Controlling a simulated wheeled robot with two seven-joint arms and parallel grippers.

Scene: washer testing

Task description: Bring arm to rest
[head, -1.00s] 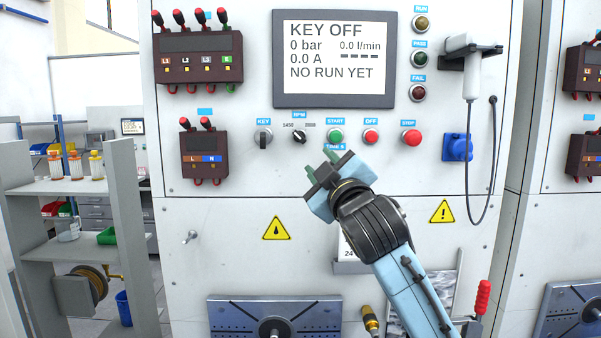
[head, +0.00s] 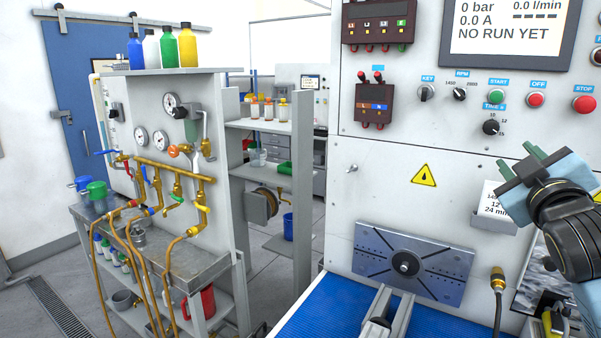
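My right gripper (head: 534,166) is at the right edge of the head view, in front of the grey test panel (head: 400,190). Its two green-tipped fingers stand apart with nothing between them. It is just above and right of a small white card holder (head: 492,222) and below the red stop button (head: 584,104). The black wrist and part of the blue arm show behind it. The panel screen (head: 510,28) is cut off at the top and reads "NO RUN YET". My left gripper is not in view.
At left stands a bench with brass pipes (head: 175,170), hoses, gauges and several bottles (head: 160,48). Grey shelves (head: 275,170) stand between. Open floor lies at far left.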

